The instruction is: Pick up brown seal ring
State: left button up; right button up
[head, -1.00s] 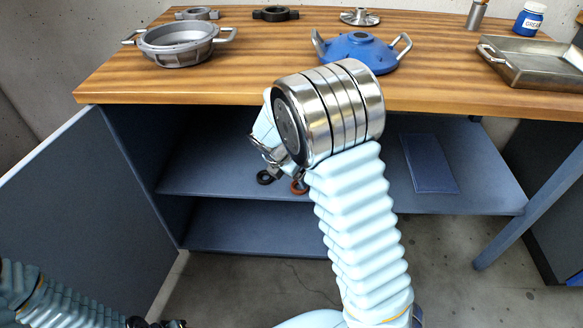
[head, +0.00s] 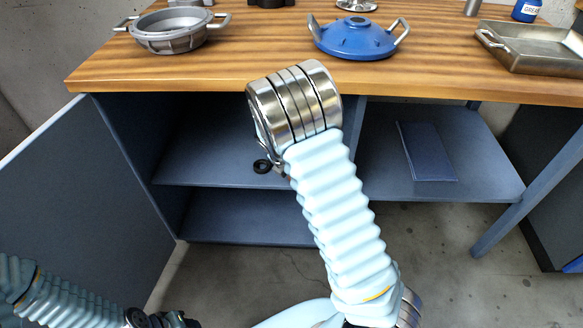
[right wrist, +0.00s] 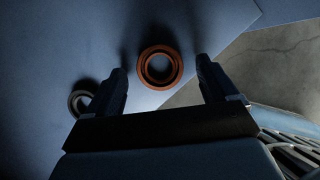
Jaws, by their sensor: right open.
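The brown seal ring (right wrist: 142,68) lies flat on the blue-grey shelf (right wrist: 60,40) near its edge in the right wrist view. In the head view it is hidden behind my right arm. My right gripper (right wrist: 161,70) is open, with one finger on each side of the brown ring and a gap to each; its height above the shelf is hard to judge. A dark ring (right wrist: 73,101) lies just outside the left finger and also shows on the shelf in the head view (head: 262,166). My left gripper (head: 155,320) is at the lower left edge, partly cut off.
The wooden table top (head: 240,75) overhangs the shelf, carrying a grey housing (head: 172,40), a blue housing (head: 355,42) and a metal tray (head: 530,65). A cabinet door (head: 60,190) stands at the left. A dark blue panel (head: 427,152) lies on the right shelf.

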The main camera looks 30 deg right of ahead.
jog(key=shift+f, duration=0.2)
jog(key=c, duration=1.1)
jog(key=shift+s+a, duration=0.35)
jog(key=shift+s, duration=0.25)
pick_arm(q)
jog(key=shift+s+d+r, duration=0.1)
jog(key=shift+s+r, duration=0.05)
jog(key=shift+s, duration=0.65)
pick_arm(e)
jog(key=o, duration=1.1)
